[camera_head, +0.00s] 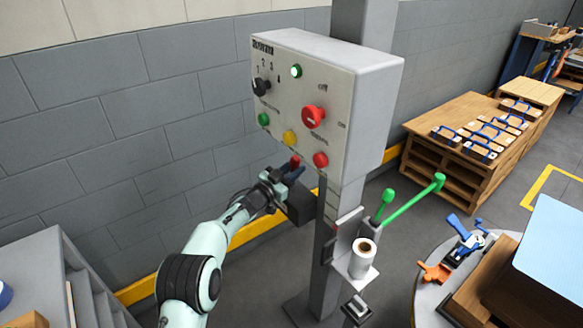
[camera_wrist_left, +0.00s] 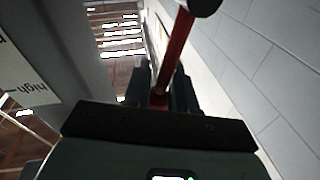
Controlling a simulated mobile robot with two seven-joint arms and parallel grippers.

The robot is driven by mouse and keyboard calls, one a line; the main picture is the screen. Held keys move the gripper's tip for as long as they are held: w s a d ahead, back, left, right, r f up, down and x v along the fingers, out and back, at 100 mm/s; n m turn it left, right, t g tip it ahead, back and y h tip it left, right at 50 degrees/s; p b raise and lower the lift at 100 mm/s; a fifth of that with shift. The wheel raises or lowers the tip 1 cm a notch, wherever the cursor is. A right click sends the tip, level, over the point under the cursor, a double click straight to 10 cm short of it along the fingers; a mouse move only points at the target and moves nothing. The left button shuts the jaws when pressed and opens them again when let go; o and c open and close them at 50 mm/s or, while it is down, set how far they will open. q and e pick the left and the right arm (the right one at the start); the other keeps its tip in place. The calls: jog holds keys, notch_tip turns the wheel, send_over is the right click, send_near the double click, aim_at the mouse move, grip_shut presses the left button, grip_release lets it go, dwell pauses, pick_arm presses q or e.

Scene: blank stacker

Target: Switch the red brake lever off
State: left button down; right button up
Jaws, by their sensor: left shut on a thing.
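The red brake lever (camera_head: 295,161) shows only as a small red tip below the control panel in the head view, by the dark box on the grey post. In the left wrist view its red shaft (camera_wrist_left: 175,48) runs up from between the fingers to a dark rounded end. My left gripper (camera_head: 289,175) is shut on the lever, with one finger on each side of the shaft (camera_wrist_left: 163,92). The fingers hide the lower part of the lever. My right gripper is not in view.
The control panel (camera_head: 330,105) with a red knob and several coloured buttons is just above my left gripper. Green-knobbed levers (camera_head: 412,200) and a white roll (camera_head: 362,257) are right of the post. A grey block wall (camera_head: 140,120) stands behind.

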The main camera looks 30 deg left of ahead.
pick_arm(q)
jog(key=shift+d+r, duration=0.15)
jog(key=shift+d, duration=0.6)
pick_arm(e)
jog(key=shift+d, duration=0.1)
pick_arm(q)
jog(key=shift+s+d, duration=0.1)
jog(key=c, duration=0.9)
grip_release()
jog(key=shift+r, duration=0.1)
jog(key=shift+o, duration=0.2)
jog(key=shift+s+d, duration=0.15)
jog(key=shift+a, duration=0.2)
jog(key=shift+s+a, duration=0.1)
jog(key=shift+s, duration=0.1)
jog(key=p+v, duration=0.2)
jog(key=v, duration=1.1)
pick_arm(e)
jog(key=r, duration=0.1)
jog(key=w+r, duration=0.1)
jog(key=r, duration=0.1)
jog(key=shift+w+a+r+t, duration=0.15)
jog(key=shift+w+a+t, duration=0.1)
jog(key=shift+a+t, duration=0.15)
